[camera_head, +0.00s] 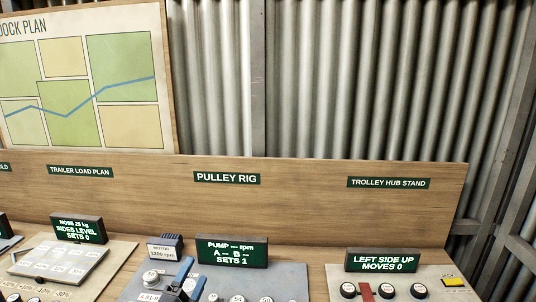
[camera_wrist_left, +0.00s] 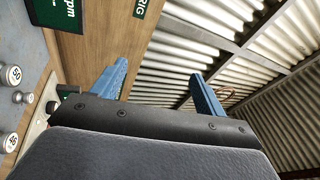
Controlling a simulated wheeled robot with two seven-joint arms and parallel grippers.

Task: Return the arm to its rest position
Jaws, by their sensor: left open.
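My left gripper (camera_head: 189,277) shows at the bottom edge of the head view, in front of the pulley rig panel (camera_head: 285,278). Its blue fingers are only partly in frame there. In the left wrist view the two blue fingers of the left gripper (camera_wrist_left: 158,78) stand wide apart with nothing between them. Behind them are the wooden backboard and the corrugated wall. The rest of the left arm is hidden below the head view. My right gripper is in neither view.
The pulley rig display (camera_head: 232,252) and a small motor box (camera_head: 165,247) stand near the gripper. The trailer load panel (camera_head: 62,265) is at left. A wooden backboard (camera_head: 300,200) rises behind.

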